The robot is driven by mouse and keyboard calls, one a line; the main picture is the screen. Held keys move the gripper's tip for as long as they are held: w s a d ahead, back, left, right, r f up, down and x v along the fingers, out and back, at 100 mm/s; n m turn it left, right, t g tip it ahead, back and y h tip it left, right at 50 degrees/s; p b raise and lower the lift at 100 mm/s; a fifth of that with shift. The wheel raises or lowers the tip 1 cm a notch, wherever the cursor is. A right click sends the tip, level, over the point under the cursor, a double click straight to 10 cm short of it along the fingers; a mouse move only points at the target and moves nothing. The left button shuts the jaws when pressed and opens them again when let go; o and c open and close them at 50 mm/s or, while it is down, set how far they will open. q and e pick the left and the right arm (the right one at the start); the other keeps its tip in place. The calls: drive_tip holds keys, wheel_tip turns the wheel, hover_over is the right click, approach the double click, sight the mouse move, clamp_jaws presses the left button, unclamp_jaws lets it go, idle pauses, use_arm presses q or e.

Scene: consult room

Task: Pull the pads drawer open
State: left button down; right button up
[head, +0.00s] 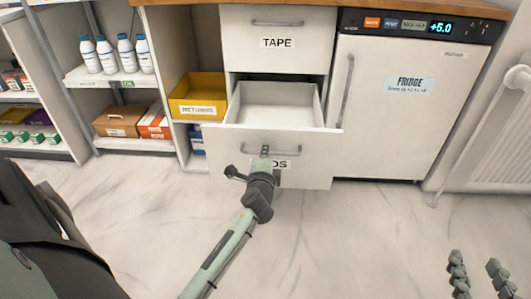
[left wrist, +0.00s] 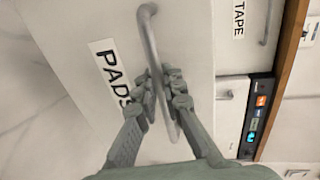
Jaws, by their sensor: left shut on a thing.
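The pads drawer (head: 225,165) stands pulled well out from the cabinet, and its white inside looks empty. Its label is partly covered by my left gripper in the head view and reads PADS in the left wrist view (left wrist: 112,72). My left gripper (head: 264,153) is at the drawer front, shut on the pads drawer's metal handle (head: 290,151). In the left wrist view the fingers (left wrist: 165,95) close around the handle bar (left wrist: 149,35). My right gripper (head: 478,275) is open and empty at the lower right, above the floor and away from the drawer.
The tape drawer (head: 300,55) above is closed. A fridge (head: 390,120) stands to the right, its door shut. To the left are shelves with white bottles (head: 125,55), a yellow bin (head: 197,90) and boxes (head: 118,120). The floor (head: 345,240) in front is clear.

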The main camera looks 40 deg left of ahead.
sight(267, 143)
use_arm(q)
drive_tip(key=x, duration=0.2)
drive_tip(key=r+x, duration=0.1)
drive_tip(key=x, duration=0.2)
drive_tip(key=shift+w+a, duration=0.2)
drive_tip(key=shift+w, duration=0.25)
drive_tip(key=shift+w+a, duration=0.2)
drive_tip(key=shift+w, duration=0.1)
use_arm(e)
drive_tip(key=shift+d+f, duration=0.1)
use_arm(q)
drive_tip(key=c, duration=1.9)
unclamp_jaws()
drive_tip(key=v, duration=1.2)
